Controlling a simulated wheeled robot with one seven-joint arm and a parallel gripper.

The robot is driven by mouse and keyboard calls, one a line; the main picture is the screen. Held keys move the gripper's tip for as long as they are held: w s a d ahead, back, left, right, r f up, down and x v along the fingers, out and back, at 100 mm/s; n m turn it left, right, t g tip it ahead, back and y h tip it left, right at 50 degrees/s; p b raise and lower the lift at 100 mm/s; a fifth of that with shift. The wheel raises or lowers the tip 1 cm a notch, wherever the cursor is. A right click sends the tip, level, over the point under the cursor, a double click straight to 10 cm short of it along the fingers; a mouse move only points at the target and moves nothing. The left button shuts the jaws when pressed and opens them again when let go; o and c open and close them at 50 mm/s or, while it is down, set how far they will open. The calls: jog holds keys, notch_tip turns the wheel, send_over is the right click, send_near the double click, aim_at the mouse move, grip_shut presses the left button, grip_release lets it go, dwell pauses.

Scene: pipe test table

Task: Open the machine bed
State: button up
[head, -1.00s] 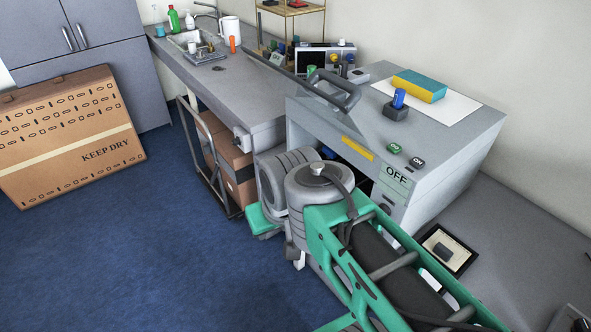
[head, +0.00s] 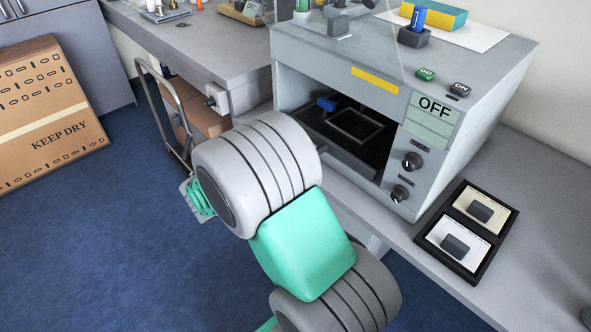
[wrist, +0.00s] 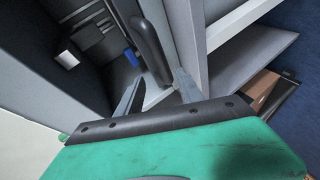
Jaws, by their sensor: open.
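The machine (head: 450,60) is a grey box with an OFF display and an open front. Inside its front opening lies the dark bed (head: 325,128), with a square frame on it and a blue block (head: 326,104) at its back left. In the wrist view, my gripper (wrist: 158,72) is open, its two grey fingers apart. A dark rounded handle (wrist: 148,48) shows between and just beyond the fingertips. I cannot tell whether they touch it. The blue block (wrist: 130,57) shows just left of that handle. In the head view my arm hides the gripper.
A black framed tray (head: 465,230) lies right. A cart (head: 165,110) stands left.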

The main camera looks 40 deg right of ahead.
jog(key=w+d+f, duration=0.1)
jog(key=d, duration=0.2)
jog(key=w+d+f+n+h+b, duration=0.1)
jog(key=d+f, duration=0.1)
jog(key=d, duration=0.1)
jog(key=w+d+f+n+t+h, duration=0.1)
jog(key=d, duration=0.2)
jog(key=shift+w+f, duration=0.2)
jog(key=shift+w, duration=0.15)
jog(key=shift+a, duration=0.1)
jog(key=shift+c, duration=0.4)
grip_shut()
dwell(0.4)
